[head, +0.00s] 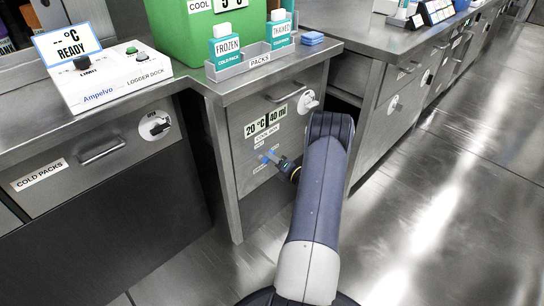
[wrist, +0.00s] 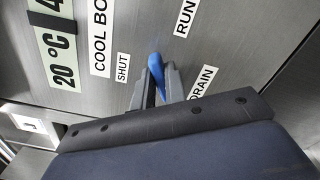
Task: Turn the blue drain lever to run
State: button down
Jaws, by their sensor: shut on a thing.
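The blue drain lever (wrist: 156,66) sits on the steel front panel between the fingers of my gripper (wrist: 158,86), which is shut on it. In the wrist view its blue end points up, between the SHUT label (wrist: 122,67) on the left and the RUN label (wrist: 185,18) at the upper right. The DRAIN label (wrist: 203,82) is just right of the fingers. In the head view the lever (head: 267,157) shows small and blue at the tip of my gripper (head: 277,161). The lever's pivot is hidden by the fingers.
The panel carries a 20 °C, 40 ml display (head: 265,122) above the lever. A round dial (head: 308,102) is at its upper right. A green box (head: 215,30) and a PACKS rack (head: 250,62) stand on the counter above. The floor to the right is clear.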

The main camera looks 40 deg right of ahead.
jog(key=m, duration=0.3)
jog(key=f+m+p, duration=0.1)
jog(key=m, duration=0.2)
jog(key=shift+d+f, duration=0.15)
jog(key=shift+d, duration=0.05)
jog(key=shift+m, duration=0.3)
jog(key=c, duration=1.4)
grip_release()
jog(key=shift+c, duration=0.2)
jog(key=s+p, duration=0.2)
jog(key=s, duration=0.8)
jog(key=shift+s+d+p, duration=0.3)
jog(key=shift+s+d, duration=0.1)
jog(key=shift+d, duration=0.05)
